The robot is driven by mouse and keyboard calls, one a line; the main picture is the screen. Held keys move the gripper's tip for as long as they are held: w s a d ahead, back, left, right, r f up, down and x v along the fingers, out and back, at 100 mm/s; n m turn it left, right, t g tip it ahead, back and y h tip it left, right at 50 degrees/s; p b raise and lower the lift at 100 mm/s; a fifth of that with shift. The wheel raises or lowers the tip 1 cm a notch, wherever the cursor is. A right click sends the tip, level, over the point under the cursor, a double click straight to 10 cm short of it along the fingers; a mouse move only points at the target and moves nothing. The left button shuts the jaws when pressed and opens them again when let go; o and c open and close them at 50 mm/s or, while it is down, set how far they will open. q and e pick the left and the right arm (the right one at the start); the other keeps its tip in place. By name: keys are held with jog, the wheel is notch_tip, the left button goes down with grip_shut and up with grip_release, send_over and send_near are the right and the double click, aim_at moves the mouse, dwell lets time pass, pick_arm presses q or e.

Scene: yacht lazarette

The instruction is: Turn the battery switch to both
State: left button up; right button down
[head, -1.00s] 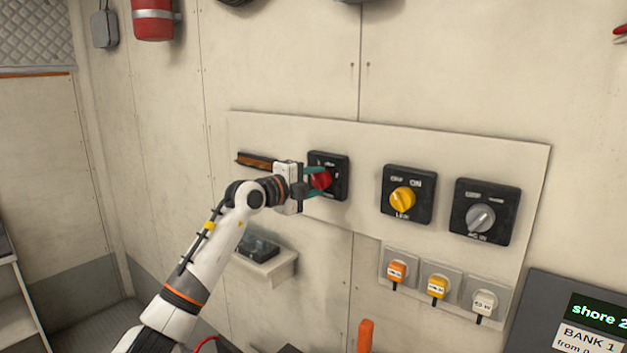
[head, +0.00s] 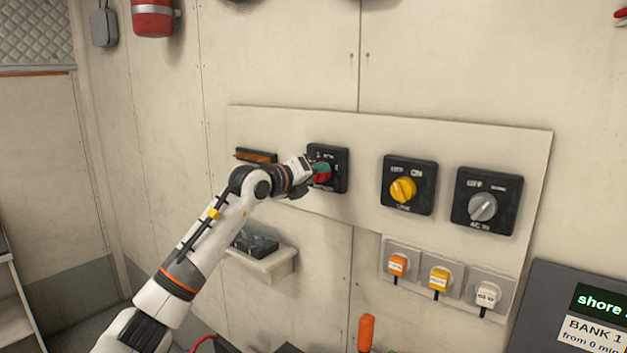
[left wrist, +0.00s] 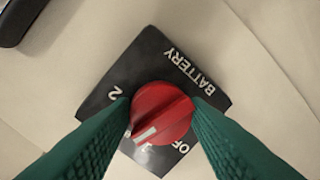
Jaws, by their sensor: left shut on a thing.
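The battery switch (head: 340,160) is a black square plate with a red round knob on the pale wall panel. In the left wrist view its plate (left wrist: 150,62) reads "BATTERY", with "2" and part of "OF" visible; other marks are hidden. The red knob (left wrist: 160,112) has a white pointer mark toward the lower left of that view. My left gripper (head: 318,172) is at the switch, its green fingers on either side of the knob, shut on it. The left wrist view shows both fingers (left wrist: 160,120) against the knob's sides. My right gripper is not in view.
To the right are a yellow-knobbed switch (head: 408,186) and a grey-knobbed AC IN switch (head: 486,206). Several plugs, one orange (head: 397,264), sit below them. A small shelf (head: 268,266) is below the battery switch. A dark display (head: 585,310) stands lower right.

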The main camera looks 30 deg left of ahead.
pick_arm(q)
jog(key=shift+f+m, duration=0.15)
jog(key=shift+m, duration=0.35)
jog(key=shift+b, duration=0.3)
jog(key=o, duration=1)
jog(key=shift+c, duration=0.2)
jog(key=s+r+b, duration=0.1)
jog(key=s+b, duration=0.4)
jog(key=s, duration=0.6)
jog(key=shift+s+a+r, duration=0.35)
jog(key=shift+s+a, duration=0.05)
jog(key=shift+a, duration=0.05)
